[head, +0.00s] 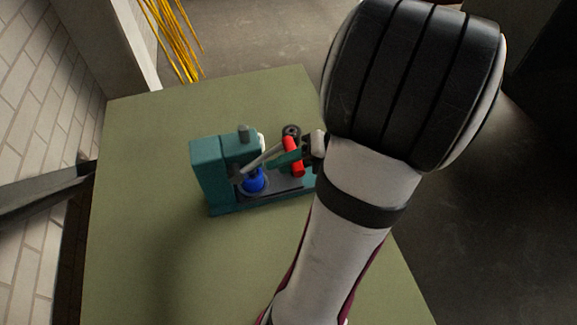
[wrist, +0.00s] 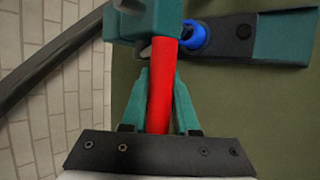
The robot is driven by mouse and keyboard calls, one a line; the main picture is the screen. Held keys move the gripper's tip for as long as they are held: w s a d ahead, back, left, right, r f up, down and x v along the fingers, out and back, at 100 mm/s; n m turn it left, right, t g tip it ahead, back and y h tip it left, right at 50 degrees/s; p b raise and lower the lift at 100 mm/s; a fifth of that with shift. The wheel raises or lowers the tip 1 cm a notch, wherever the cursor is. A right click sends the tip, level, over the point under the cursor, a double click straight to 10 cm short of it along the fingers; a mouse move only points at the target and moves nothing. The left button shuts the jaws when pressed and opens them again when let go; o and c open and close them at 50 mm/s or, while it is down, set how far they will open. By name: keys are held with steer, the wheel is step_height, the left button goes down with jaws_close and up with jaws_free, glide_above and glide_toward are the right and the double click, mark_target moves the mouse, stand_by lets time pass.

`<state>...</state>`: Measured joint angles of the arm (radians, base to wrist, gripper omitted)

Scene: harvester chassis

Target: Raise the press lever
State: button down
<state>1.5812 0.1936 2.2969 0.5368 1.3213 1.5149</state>
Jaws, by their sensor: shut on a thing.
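A teal press (head: 210,172) stands on the green table, with a dark base plate and a blue part (head: 254,181) under its head. Its grey lever bar (head: 262,157) slopes up and right from the body to a red handle (head: 294,164). My gripper (head: 289,159) reaches in from the right and is shut on the red handle. In the wrist view the handle (wrist: 161,88) lies between the two teal fingers (wrist: 162,88), and the blue part (wrist: 192,38) shows beyond. My wrist hides the right end of the press base in the head view.
The green table top (head: 150,250) is clear left of and in front of the press. A dark round part (head: 291,131) sits just behind the handle. Yellow rods (head: 172,35) lie beyond the table, near a white brick wall (head: 30,120). A dark bar (head: 45,192) meets the table's left edge.

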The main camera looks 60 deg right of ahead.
steer(key=shift+w+a+r, duration=0.2)
steer(key=shift+r, duration=0.15)
stand_by(0.4)
steer(key=c, duration=0.7)
jaws_free()
steer(key=v, duration=1.6)
steer(key=shift+w+f, duration=0.1)
steer(key=shift+w, duration=0.1)
